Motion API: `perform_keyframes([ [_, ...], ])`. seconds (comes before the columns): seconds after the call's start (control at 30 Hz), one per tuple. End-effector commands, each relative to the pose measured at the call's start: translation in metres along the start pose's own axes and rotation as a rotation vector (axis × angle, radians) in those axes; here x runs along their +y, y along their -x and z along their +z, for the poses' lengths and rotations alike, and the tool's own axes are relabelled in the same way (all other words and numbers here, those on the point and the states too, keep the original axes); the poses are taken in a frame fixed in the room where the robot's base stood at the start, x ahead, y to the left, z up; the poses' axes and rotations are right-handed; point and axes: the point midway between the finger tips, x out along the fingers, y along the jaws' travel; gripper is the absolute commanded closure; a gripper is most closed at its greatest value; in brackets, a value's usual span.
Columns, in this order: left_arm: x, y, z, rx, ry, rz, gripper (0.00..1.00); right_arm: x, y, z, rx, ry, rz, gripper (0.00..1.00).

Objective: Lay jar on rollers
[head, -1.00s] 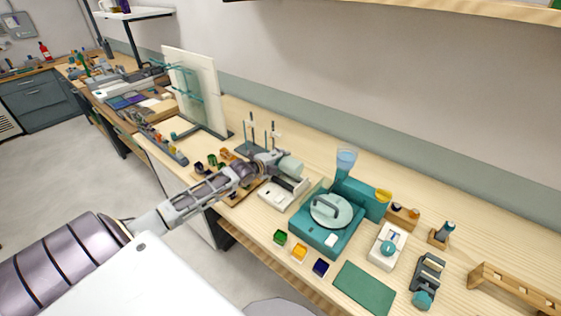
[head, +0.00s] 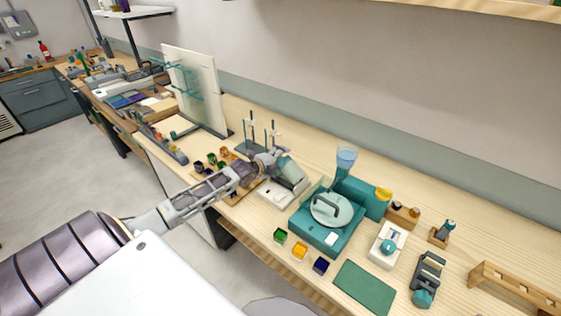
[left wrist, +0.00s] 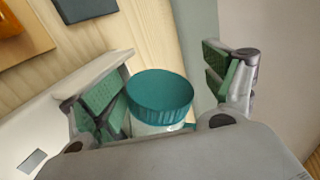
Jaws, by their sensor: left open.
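The jar shows as a pale grey-green body (head: 291,169) at the end of my left arm in the head view. In the left wrist view its teal lid (left wrist: 160,93) faces the camera, with a strip of pale body below. My left gripper (head: 272,160) is open, with its green-padded fingers on either side of the jar; a gap shows by the right finger. The white roller unit (head: 272,194) is right under the jar. The jar looks tilted, and its contact with the rollers is hidden. My right gripper is out of view.
A teal machine with a round lid (head: 330,236) stands close to the right of the roller unit. A rod stand (head: 250,146) is behind the gripper. Small coloured pots (head: 211,160) sit to its left. The green mat (head: 364,287) is bare.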

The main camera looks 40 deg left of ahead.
Motion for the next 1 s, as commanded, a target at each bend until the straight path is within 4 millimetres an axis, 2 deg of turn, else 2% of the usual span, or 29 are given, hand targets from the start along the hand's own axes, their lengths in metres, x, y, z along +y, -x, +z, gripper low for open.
perform_keyframes([
  [0.37, 0.003, 0.007, 0.000, -0.001, 0.000, 0.004, 0.14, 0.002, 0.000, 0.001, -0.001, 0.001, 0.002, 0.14],
  [1.0, 0.001, 0.045, 0.001, -0.001, 0.000, 0.001, 0.14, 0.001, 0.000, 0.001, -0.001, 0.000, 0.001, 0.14],
])
